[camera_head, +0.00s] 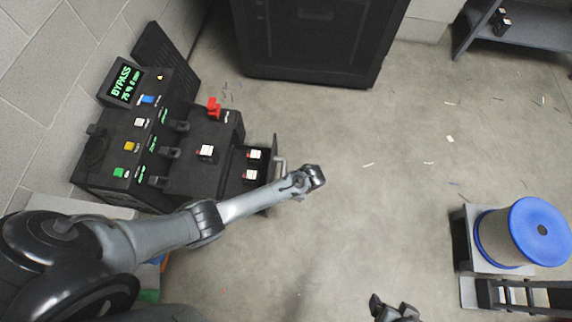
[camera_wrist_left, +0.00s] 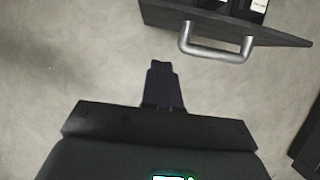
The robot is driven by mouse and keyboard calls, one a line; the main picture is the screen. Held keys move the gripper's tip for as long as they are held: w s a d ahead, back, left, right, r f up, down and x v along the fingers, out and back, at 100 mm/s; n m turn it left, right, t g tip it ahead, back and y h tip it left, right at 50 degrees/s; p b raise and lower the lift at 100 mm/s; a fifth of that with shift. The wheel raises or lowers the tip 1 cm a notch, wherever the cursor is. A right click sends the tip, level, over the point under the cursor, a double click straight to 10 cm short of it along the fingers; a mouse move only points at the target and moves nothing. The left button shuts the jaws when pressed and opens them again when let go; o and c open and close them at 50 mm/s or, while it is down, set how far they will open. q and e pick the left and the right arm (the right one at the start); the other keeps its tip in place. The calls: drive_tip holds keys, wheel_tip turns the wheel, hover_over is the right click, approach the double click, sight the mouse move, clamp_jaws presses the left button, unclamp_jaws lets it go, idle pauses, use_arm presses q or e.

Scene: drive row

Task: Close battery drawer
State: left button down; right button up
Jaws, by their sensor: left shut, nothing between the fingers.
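The battery drawer (camera_head: 268,141) is pulled out from the right side of the black power unit (camera_head: 185,100). Black batteries with white and red labels (camera_head: 254,155) sit in it. Its front carries a grey bar handle (camera_head: 279,160). In the left wrist view, the drawer front (camera_wrist_left: 275,33) and its handle (camera_wrist_left: 216,52) show at the top right. My left gripper (camera_head: 317,176) is shut and empty, to the right of the handle and apart from it. Its shut fingers (camera_wrist_left: 163,72) point toward the drawer side. My right gripper (camera_head: 392,308) shows only partly at the bottom edge.
A black cabinet (camera_head: 310,40) stands at the back. A blue-ended spool (camera_head: 535,230) is at the right. The floor between is open, with small scraps.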

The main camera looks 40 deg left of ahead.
use_arm(q)
drive_tip(key=s+a+f+b, duration=0.3)
drive_tip(key=a+f+b, duration=0.2)
drive_tip(key=a+f, duration=0.1)
drive_tip(key=shift+b+x, duration=0.3)
drive_tip(key=shift+x, duration=0.55)
use_arm(e)
wheel_tip(320, 180, down, 6)
drive_tip(key=shift+s+a+f, duration=0.15)
drive_tip(key=shift+a+f, duration=0.1)
use_arm(q)
drive_tip(key=shift+s+d, duration=0.15)
drive_tip(key=shift+d, duration=0.05)
drive_tip(key=shift+a, duration=0.1)
